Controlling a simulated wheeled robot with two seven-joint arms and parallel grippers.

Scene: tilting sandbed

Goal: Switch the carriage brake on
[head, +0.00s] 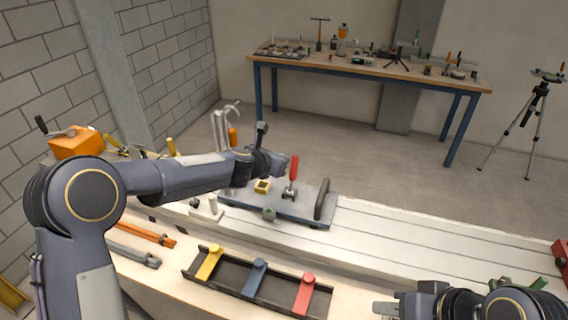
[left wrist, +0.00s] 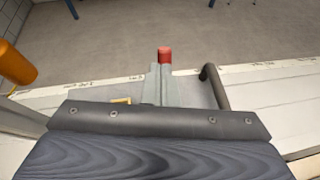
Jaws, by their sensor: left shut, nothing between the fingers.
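The carriage (head: 300,215) is a grey plate on the pale rail bed in the head view. A lever with a red grip (head: 294,168) stands near upright on it, with a dark curved handle (head: 323,198) to its right. My left gripper (head: 284,164) is shut and empty, just left of the red grip in the head view. In the left wrist view its closed fingers (left wrist: 159,86) hide the lever's lower part, and the red tip (left wrist: 165,55) shows beyond them. I cannot tell whether they touch. My right gripper (head: 385,308) is low at the right, away from the carriage.
A black tray with yellow, blue and red pieces (head: 257,275) lies in front of the carriage. An orange box (head: 78,143) stands at the far left. The rail bed (head: 430,245) right of the carriage is clear.

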